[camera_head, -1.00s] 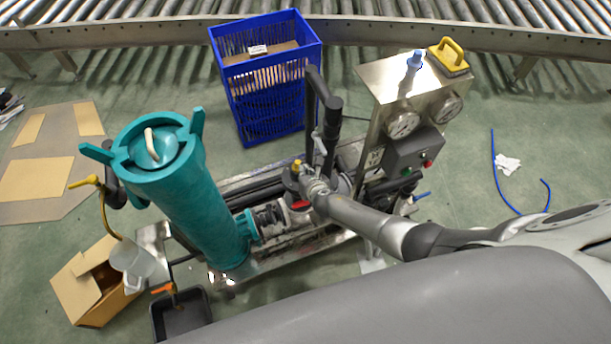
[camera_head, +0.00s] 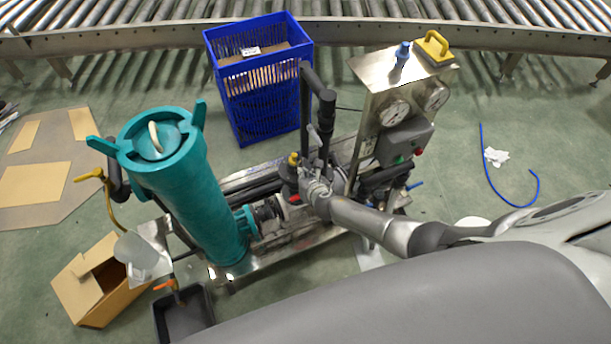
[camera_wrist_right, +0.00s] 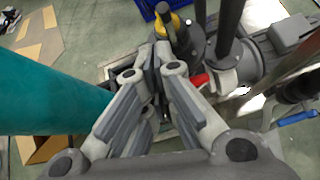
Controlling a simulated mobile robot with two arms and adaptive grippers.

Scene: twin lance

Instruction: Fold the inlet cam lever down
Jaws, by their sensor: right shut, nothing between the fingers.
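A small red lever (camera_head: 322,198), which looks like the cam lever, is at the pump fitting in the middle of the skid. In the head view my right gripper (camera_head: 304,180) mostly hides it. In the right wrist view the red lever (camera_wrist_right: 200,80) shows just right of the fingers, beside a grey coupling. My right gripper (camera_wrist_right: 154,60) is shut and empty, its fingertips close to the yellow-topped fitting (camera_wrist_right: 170,25). I cannot tell whether it touches the lever or the lever's exact angle. My left gripper is not in view.
A teal filter housing (camera_head: 190,190) stands left of the gripper. Black upright pipes (camera_head: 325,120) rise right behind it. A steel gauge panel (camera_head: 375,95) stands to the right. A blue crate (camera_head: 260,100) is behind. A black tray (camera_head: 185,315) lies at the front left.

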